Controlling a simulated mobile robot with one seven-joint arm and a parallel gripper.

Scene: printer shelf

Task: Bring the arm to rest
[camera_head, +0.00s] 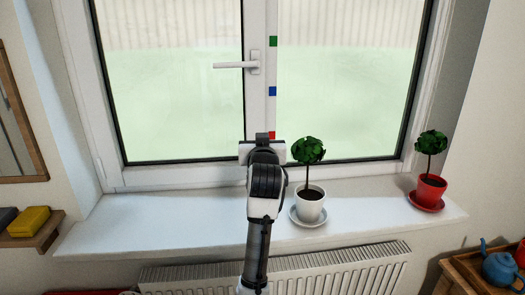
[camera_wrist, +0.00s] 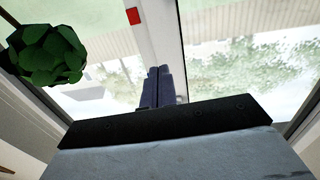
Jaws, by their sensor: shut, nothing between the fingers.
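My arm reaches up from the bottom of the head view toward the window. Its wrist end hides the fingers in that view. In the wrist view my gripper (camera_wrist: 158,72) is shut and empty, with its two dark fingertips together in front of the white window frame (camera_wrist: 155,30). The window handle (camera_head: 240,65) is in the head view, above my arm's end and apart from it. The window (camera_head: 170,90) looks closed.
A white pot (camera_head: 311,208) with a small tree stands on the windowsill (camera_head: 150,228), just right of my arm. A red pot (camera_head: 430,190) stands at the sill's right end. A radiator (camera_head: 330,270) is below. A blue teapot (camera_head: 500,268) is at lower right. The sill's left part is clear.

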